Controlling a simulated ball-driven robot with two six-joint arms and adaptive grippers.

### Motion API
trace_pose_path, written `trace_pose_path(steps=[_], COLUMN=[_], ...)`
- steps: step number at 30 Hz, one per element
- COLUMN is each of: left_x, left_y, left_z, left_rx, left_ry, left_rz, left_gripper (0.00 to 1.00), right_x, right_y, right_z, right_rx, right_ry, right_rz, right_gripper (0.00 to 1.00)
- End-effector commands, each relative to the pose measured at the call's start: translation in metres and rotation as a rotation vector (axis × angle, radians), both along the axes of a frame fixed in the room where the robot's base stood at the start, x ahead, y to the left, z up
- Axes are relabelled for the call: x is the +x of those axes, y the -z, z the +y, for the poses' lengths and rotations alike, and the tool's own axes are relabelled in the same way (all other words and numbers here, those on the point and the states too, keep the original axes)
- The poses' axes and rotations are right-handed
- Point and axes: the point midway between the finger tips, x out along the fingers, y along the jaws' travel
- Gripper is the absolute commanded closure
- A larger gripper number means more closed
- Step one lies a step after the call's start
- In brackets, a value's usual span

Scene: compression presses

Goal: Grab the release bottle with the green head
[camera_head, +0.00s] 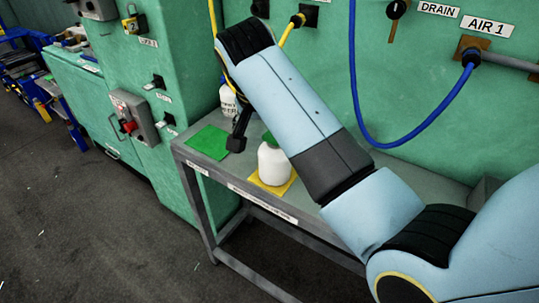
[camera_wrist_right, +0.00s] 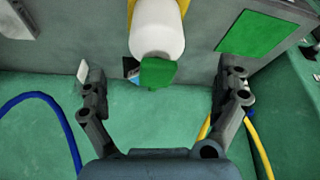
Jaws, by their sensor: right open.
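The release bottle, white with a green head (camera_head: 274,163), stands upright on a yellow mat (camera_head: 284,188) on the grey table. My right arm covers part of it in the head view. In the right wrist view its white body (camera_wrist_right: 157,35) is at the top and its green head (camera_wrist_right: 158,73) points down towards my gripper. My right gripper (camera_wrist_right: 160,72) is open and empty, with one finger on either side of the head in the picture. The gap in depth is hard to tell. In the head view only a dark finger shows, left of the bottle. My left gripper is not in view.
A second white bottle (camera_head: 228,99) stands behind, near the green machine. A green mat (camera_head: 208,142) lies bare at the table's left end and also shows in the wrist view (camera_wrist_right: 257,31). Blue hose (camera_head: 355,100) and yellow hose (camera_head: 291,28) hang by the machine wall.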

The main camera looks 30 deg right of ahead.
Motion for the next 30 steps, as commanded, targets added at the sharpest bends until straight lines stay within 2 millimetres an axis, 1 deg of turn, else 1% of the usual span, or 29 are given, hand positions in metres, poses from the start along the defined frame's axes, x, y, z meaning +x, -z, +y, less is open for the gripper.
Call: trace_pose_path(steps=[1, 3, 7, 11, 15, 18, 21, 26, 27, 30], left_x=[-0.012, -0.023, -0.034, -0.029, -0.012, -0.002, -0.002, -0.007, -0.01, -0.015], left_y=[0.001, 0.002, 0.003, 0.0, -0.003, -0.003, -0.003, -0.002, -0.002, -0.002], left_z=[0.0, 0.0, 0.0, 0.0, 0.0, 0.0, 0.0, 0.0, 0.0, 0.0], left_rx=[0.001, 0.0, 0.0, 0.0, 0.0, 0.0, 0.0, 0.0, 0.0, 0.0], left_ry=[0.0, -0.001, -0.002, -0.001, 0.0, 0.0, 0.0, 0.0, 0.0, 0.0], left_rz=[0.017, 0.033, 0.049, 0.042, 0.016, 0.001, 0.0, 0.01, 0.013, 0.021], left_gripper=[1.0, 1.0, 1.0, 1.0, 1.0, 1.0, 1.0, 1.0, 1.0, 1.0], right_x=[0.001, 0.004, 0.007, 0.008, 0.012, 0.014, 0.015, 0.016, 0.015, 0.016], right_y=[0.009, 0.019, 0.029, 0.041, 0.063, 0.074, 0.078, 0.078, 0.078, 0.078], right_z=[-0.004, -0.007, -0.011, -0.015, -0.024, -0.027, -0.028, -0.028, -0.028, -0.028], right_rx=[-0.003, -0.002, -0.002, -0.002, -0.002, 0.0, 0.0, 0.0, 0.0, 0.0], right_ry=[0.0, -0.001, -0.001, 0.0, -0.001, -0.001, 0.0, 0.0, 0.0, 0.0], right_rz=[0.003, 0.003, 0.0, 0.003, 0.003, 0.002, 0.0, 0.0, 0.0, 0.0], right_gripper=[0.0, 0.0, 0.0, 0.0, 0.0, 0.0, 0.0, 0.0, 0.03, 0.16])
